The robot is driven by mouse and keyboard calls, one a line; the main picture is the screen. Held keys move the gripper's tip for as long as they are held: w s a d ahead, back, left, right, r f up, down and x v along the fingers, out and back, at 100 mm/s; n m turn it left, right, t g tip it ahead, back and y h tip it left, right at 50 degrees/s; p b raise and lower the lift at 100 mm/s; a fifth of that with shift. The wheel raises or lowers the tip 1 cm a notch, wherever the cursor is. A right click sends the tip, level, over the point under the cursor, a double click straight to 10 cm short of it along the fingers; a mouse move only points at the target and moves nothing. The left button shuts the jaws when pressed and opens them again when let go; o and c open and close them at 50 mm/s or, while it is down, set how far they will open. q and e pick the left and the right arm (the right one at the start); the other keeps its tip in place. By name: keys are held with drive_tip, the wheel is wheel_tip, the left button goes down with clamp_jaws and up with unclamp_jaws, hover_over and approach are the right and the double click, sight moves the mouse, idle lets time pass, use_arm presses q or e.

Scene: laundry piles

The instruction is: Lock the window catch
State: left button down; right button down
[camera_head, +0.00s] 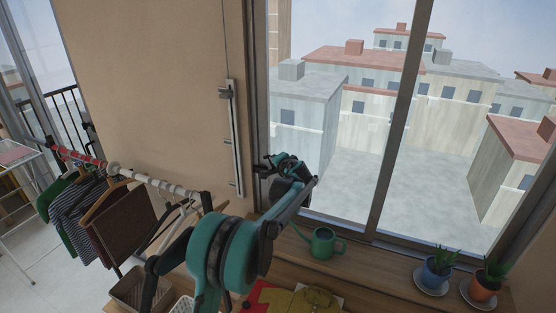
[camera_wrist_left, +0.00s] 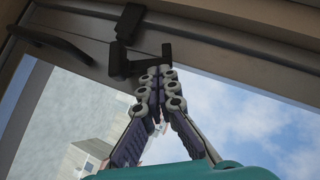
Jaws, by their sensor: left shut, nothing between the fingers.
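The window catch is on the dark window frame, seen in the left wrist view as a small black block (camera_wrist_left: 128,22) with a black bracket (camera_wrist_left: 122,61) just below it. My left gripper (camera_wrist_left: 160,74) is shut and empty, its fingertips together at the bracket's right side; whether they touch it I cannot tell. In the head view my left gripper (camera_head: 268,165) is at the left edge of the window frame (camera_head: 256,100), where the hand largely hides the catch. Whether the catch is locked I cannot tell. My right gripper is not in view.
A dark handle (camera_wrist_left: 48,40) is on the frame left of the catch. On the sill below stand a green watering can (camera_head: 323,243), a blue plant pot (camera_head: 436,275) and an orange one (camera_head: 484,287). A clothes rail (camera_head: 150,180) stands at left. The glass front is clear.

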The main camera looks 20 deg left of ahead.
sight(265, 157)
use_arm(q)
drive_tip(key=shift+a+r+n+g+h+p, duration=0.15)
drive_tip(key=shift+a+n+g+h+p, duration=0.25)
drive_tip(key=shift+a+n+h, duration=0.55)
drive_tip(key=shift+a+n+h+p, duration=0.45)
drive_tip(key=shift+a+h, duration=0.15)
drive_tip(key=shift+h, duration=0.45)
drive_tip(key=shift+a+f+n+h, duration=0.35)
drive_tip(key=shift+a+n+h, duration=0.1)
drive_tip(key=shift+h, duration=0.15)
drive_tip(key=shift+a+f+n+g+h, duration=0.35)
drive_tip(key=shift+a+f+h, duration=0.1)
drive_tip(key=shift+h, duration=0.45)
drive_tip(key=shift+d+r, duration=0.1)
drive_tip(key=shift+d, duration=0.05)
drive_tip(key=shift+r+p, duration=0.55)
drive_tip(key=shift+r, duration=0.2)
